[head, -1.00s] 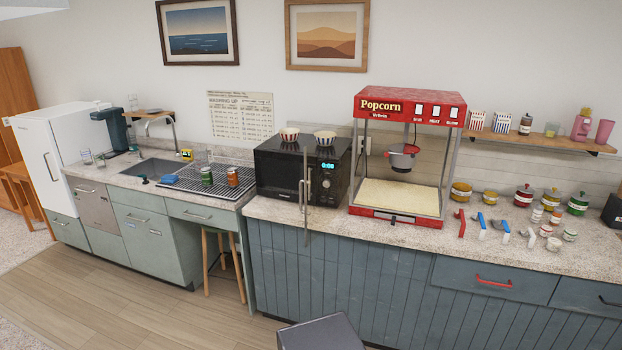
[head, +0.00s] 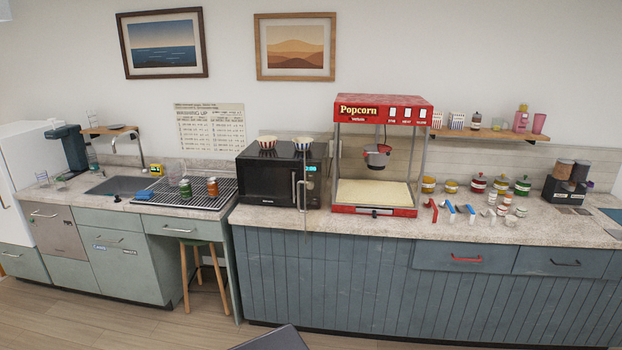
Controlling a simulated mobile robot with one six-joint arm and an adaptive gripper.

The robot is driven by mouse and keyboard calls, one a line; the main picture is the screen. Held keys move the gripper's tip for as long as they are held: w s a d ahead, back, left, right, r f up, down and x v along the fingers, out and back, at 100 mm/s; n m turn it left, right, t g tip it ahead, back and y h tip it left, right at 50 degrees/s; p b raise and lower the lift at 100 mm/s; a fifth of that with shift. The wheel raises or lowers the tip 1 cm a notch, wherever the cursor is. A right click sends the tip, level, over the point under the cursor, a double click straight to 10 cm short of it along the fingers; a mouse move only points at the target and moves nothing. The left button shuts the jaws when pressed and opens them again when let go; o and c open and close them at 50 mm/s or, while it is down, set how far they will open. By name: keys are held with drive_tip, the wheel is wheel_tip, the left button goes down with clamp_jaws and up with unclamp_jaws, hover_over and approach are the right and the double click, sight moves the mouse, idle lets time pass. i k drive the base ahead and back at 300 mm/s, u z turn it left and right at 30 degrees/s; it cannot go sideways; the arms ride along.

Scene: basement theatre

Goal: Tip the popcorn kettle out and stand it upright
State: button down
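A pale yellow layer, which looks like popcorn, covers the machine's floor (head: 372,193) below the kettle. My gripper is not in view. A dark grey shape at the bottom edge may be part of my own body.
A black microwave (head: 279,174) with two striped bowls on top stands left of the machine. Several scoops (head: 450,209), small tubs and lidded jars (head: 478,182) crowd the counter to its right. A wooden stool (head: 203,275) is under the counter. Floor at lower left is clear.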

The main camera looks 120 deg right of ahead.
sight(374, 161)
drive_tip(key=z, duration=1.05)
drive_tip(key=k, duration=0.15)
drive_tip(key=z, duration=3.2)
